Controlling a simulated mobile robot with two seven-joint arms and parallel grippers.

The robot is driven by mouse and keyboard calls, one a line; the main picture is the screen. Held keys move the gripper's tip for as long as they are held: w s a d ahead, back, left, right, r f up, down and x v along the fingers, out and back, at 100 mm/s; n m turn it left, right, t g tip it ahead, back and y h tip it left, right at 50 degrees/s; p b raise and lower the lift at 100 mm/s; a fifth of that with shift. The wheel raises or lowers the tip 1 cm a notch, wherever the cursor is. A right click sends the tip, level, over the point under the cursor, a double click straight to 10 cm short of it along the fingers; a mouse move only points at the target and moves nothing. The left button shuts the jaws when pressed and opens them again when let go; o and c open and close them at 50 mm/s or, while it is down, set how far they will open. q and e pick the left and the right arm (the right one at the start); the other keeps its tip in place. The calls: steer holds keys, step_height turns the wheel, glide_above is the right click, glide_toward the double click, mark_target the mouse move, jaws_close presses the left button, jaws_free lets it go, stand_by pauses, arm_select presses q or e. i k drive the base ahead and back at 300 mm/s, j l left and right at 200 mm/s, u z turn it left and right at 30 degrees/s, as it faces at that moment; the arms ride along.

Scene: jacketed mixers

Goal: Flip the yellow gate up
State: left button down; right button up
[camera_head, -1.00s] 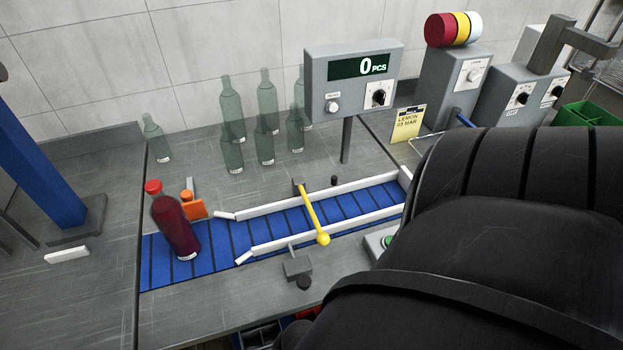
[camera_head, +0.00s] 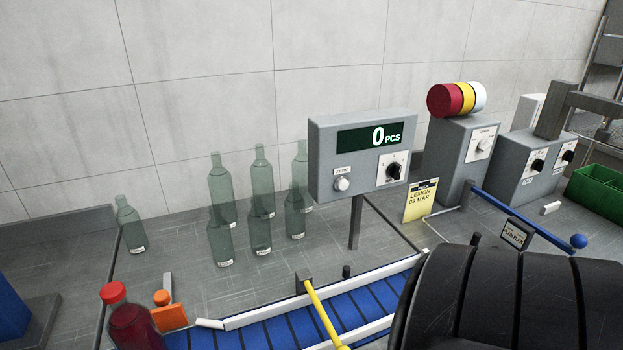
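The yellow gate (camera_head: 323,314) is a yellow rod lying across the blue conveyor (camera_head: 284,331). It runs from a grey pivot block at the far rail to a yellow ball end, cut by the bottom edge of the view. A large black arm part of mine (camera_head: 500,305) fills the lower right and hides the right end of the conveyor. Neither gripper shows, and nothing in view touches the gate.
A red-capped dark bottle (camera_head: 133,322) stands at the conveyor's left end beside an orange flag piece (camera_head: 169,317). Several empty green bottles (camera_head: 221,194) stand behind. A counter box (camera_head: 361,156) reads 0 PCS. A blue rod (camera_head: 525,218) and a green bin (camera_head: 601,190) are at right.

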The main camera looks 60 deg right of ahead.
mark_target(331, 332)
steer(key=i+l+z, duration=0.1)
steer(key=z, duration=1)
